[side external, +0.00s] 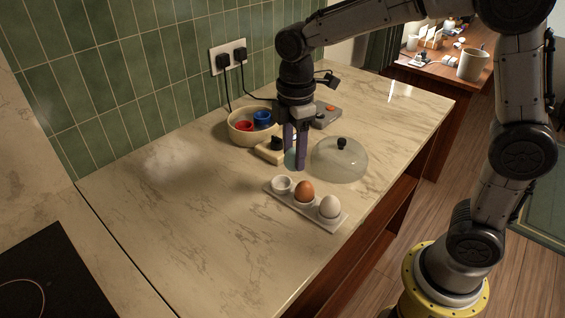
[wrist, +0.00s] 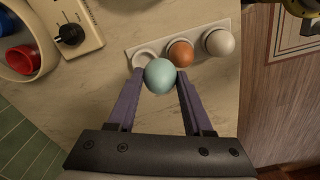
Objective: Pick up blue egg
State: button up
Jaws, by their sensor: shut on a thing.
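The blue egg (wrist: 160,76) is pale blue and sits between the two purple fingertips of my gripper (wrist: 160,82) in the wrist view. My gripper is shut on it. In the side external view my gripper (side external: 295,160) points down at the counter, behind the egg holder, and the egg (side external: 290,158) is mostly hidden by the fingers. I cannot tell if the egg touches the counter. The white egg holder (side external: 323,222) has an empty cup (side external: 281,185) at its left end, then a brown egg (side external: 304,191) and a white egg (side external: 330,207).
A clear dome lid (side external: 340,165) with a black knob stands right of my gripper. A cream box with a black knob (side external: 270,152) and a bowl (side external: 240,135) with red and blue cups are close on the left. A grey device (side external: 326,118) lies behind. The front-left counter is clear.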

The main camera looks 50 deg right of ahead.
jog(key=s+d+r, duration=0.2)
jog(key=s+r, duration=0.4)
jog(key=s, duration=0.4)
jog(key=w+d+f, duration=0.1)
jog(key=w+d, duration=0.2)
jog(key=w, duration=1.4)
jog(key=w+d+f, duration=0.2)
jog(key=w, duration=1.5)
jog(key=shift+d+f, duration=0.15)
jog(key=shift+d, duration=0.25)
jog(key=shift+f, duration=0.1)
jog(key=shift+f, duration=1.05)
jog(key=shift+f, duration=2.05)
